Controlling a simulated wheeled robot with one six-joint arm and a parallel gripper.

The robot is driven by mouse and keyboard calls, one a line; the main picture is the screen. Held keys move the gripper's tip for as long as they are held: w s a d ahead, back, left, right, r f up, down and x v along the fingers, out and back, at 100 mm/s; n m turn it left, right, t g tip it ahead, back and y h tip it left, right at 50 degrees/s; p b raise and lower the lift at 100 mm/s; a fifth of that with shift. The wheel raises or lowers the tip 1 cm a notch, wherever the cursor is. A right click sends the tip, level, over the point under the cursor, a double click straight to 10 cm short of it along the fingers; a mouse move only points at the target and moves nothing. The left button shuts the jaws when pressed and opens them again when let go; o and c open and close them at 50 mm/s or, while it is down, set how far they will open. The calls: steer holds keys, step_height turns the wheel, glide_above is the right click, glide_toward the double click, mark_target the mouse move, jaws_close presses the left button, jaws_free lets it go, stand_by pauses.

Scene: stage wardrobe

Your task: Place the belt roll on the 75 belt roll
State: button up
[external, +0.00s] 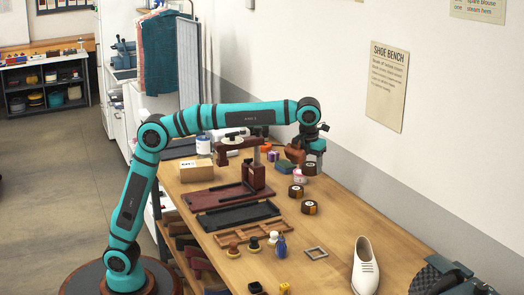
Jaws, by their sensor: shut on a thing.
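My gripper (315,157) is at the far right part of the workbench, pointing down, small and partly hidden by the wrist. It is shut on a belt roll; a dark brown roll with a pale label (310,169) shows right at its fingertips. Two similar dark brown rolls with tan labels stand nearer on the bench: one roll (296,191) and a second roll (309,207). They are apart from each other. The numbers on the labels are too small to read, so I cannot tell which is the 75 belt roll.
A brown press (254,175), a black tray (238,215) and a wooden divided tray (240,233) lie to the left. A white shoe (366,268) stands nearer. Bare bench lies right of the rolls.

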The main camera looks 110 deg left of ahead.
steer(key=n, duration=0.1)
glide_above(310, 203)
steer(key=f, duration=1)
steer(key=shift+s+d+f, duration=0.1)
steer(key=shift+s+d, duration=0.05)
steer(key=shift+d, duration=0.05)
steer(key=shift+f, duration=2.45)
steer(key=o, duration=1)
steer(key=shift+f, duration=0.1)
steer(key=shift+o, duration=0.2)
step_height(310, 203, up, 12)
steer(key=d, duration=0.1)
steer(key=shift+d, duration=0.2)
